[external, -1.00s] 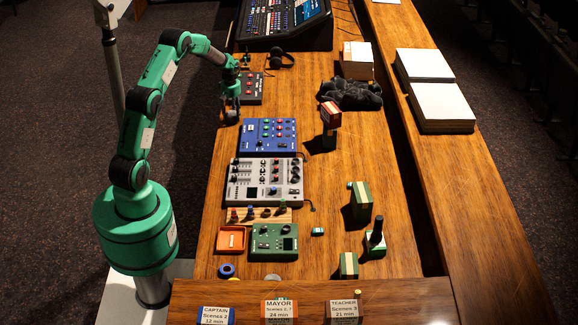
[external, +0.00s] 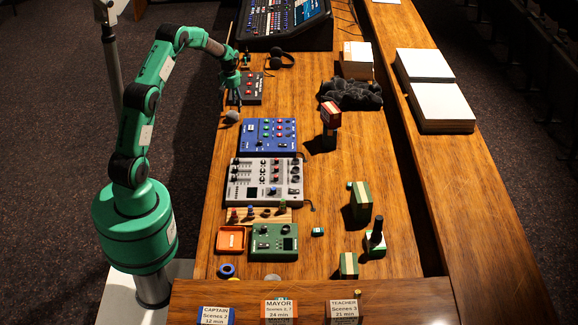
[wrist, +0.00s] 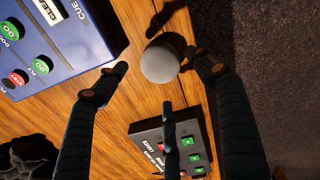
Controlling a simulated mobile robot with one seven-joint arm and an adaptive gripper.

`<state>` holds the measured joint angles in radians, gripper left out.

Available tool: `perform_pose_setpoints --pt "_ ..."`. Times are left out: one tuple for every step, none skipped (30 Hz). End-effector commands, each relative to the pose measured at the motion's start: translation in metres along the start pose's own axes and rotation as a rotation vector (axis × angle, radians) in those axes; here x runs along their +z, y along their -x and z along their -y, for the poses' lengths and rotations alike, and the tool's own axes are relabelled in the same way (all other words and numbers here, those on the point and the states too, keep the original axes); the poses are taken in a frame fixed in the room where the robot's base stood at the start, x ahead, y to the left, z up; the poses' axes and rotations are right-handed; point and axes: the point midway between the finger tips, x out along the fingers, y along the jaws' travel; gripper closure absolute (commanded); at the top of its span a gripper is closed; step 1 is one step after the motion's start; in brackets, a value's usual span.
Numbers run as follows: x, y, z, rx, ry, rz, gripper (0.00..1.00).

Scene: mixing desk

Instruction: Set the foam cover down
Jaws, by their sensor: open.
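The foam cover (external: 232,116) is a small grey rounded piece. It rests on the wooden desk near its left edge, between the blue box and the small dark button box. My gripper (external: 232,100) is open above it, pointing down. In the wrist view the foam cover (wrist: 160,64) shows beyond the spread fingertips of my gripper (wrist: 156,66), with nothing held between them. The fingers look apart from it.
A blue button box (external: 268,135) and a dark button box (external: 250,88) flank the spot. Headphones (external: 279,59) lie behind. A crumpled black cloth (external: 350,95) lies to the right. Bare wood (external: 300,95) is clear in between.

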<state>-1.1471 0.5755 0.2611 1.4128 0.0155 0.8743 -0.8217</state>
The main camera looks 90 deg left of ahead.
Motion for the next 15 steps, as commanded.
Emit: perform_pose_setpoints --pt "0.0 0.012 0.0 0.001 0.0 -0.001 0.31" --pt "0.0 0.017 0.0 0.0 0.0 0.0 0.31" --pt "0.0 0.023 0.0 0.0 0.0 0.0 0.31" --pt "0.0 0.028 0.0 0.001 0.0 0.0 0.31" --pt "0.0 0.033 0.0 0.001 0.0 -0.001 0.31" --pt "0.0 0.039 0.0 0.001 0.0 -0.001 0.31" --pt "0.0 0.044 0.0 0.0 0.0 0.0 0.31" --pt "0.0 0.047 0.0 0.0 0.0 0.0 0.31" --pt "0.0 0.052 0.0 0.0 0.0 0.0 0.31" --pt "0.0 0.055 0.0 0.0 0.0 0.0 0.31" --pt "0.0 0.058 0.0 0.0 0.0 0.0 0.31" --pt "0.0 0.061 0.0 0.0 0.0 0.0 0.31" --pt "0.0 0.063 0.0 0.0 0.0 0.0 0.31" --pt "0.0 0.065 0.0 0.0 0.0 0.0 0.31" --pt "0.0 0.067 0.0 0.0 0.0 0.001 0.31"
